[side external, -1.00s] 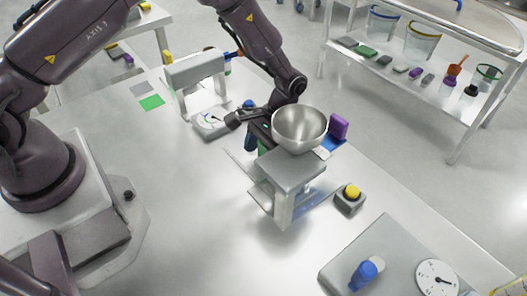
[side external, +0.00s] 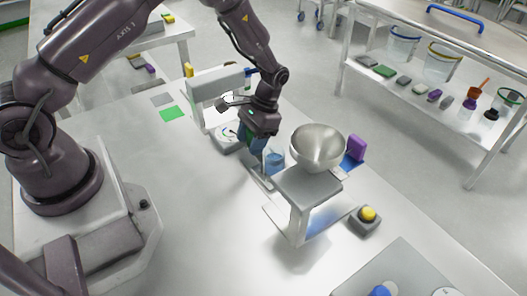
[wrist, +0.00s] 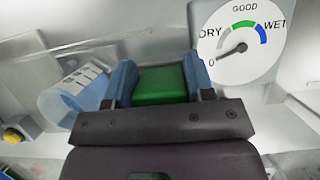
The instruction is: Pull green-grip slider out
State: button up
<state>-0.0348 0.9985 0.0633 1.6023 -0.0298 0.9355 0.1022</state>
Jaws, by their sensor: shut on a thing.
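My gripper (side external: 252,150) is low over the table, between the dial gauge and the bowl stand. In the wrist view my gripper (wrist: 160,75) has its two blue fingers shut on the green grip (wrist: 160,86), one on each side. The rest of the slider is hidden, and I cannot tell how far out it is. In the side view the green grip is hidden by the fingers.
A clear blue beaker (side external: 275,161) stands close to my gripper; it also shows in the wrist view (wrist: 75,98). A steel bowl (side external: 318,147) sits on a stand (side external: 305,186). The dial (wrist: 239,40) reads near dry. A yellow button (side external: 368,214) is at right.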

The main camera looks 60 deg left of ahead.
jog(key=shift+a, duration=0.55)
jog(key=o, duration=1.2)
jog(key=shift+w, duration=0.1)
jog(key=shift+o, duration=0.4)
jog(key=d+v, duration=0.1)
jog(key=v, duration=0.7)
jog(key=shift+s+d+f, duration=0.15)
jog(key=shift+s, duration=0.95)
jog(key=s+d+r+t, duration=0.1)
jog(key=s+r+t, duration=0.4)
jog(key=s+r, duration=0.4)
jog(key=s+d+r+t, duration=0.2)
jog(key=s+r+t, duration=0.3)
jog(key=s+r, duration=0.5)
notch_tip(320, 180, up, 6)
jog(key=shift+s+d+r, duration=0.1)
jog(key=shift+s+d, duration=0.05)
jog(key=shift+d, duration=0.05)
